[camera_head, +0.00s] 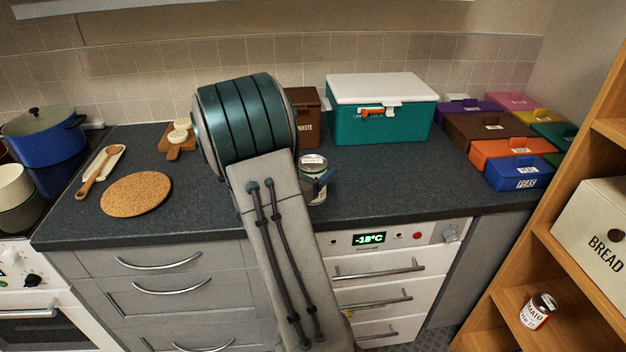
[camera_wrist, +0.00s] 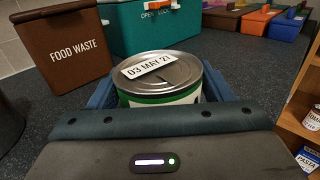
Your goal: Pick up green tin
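The green tin (camera_wrist: 165,98) stands upright on the dark counter, with a silver lid and a white label reading "03 MAY 21". Its green band shows in the wrist view. In the head view the tin (camera_head: 312,163) is beside my arm, partly covered by a blue finger. My gripper (camera_wrist: 160,88) has its blue fingers on either side of the tin. They look spread, and I cannot make out firm contact. The tin's lower part is hidden by the gripper body in the wrist view.
A brown food waste bin (camera_wrist: 65,48) stands close left of the tin, and a teal box (camera_head: 378,122) with a white lid stands behind it. Several coloured boxes (camera_head: 505,148) fill the right end. A cork mat (camera_head: 136,194) lies left. Counter right of the tin is clear.

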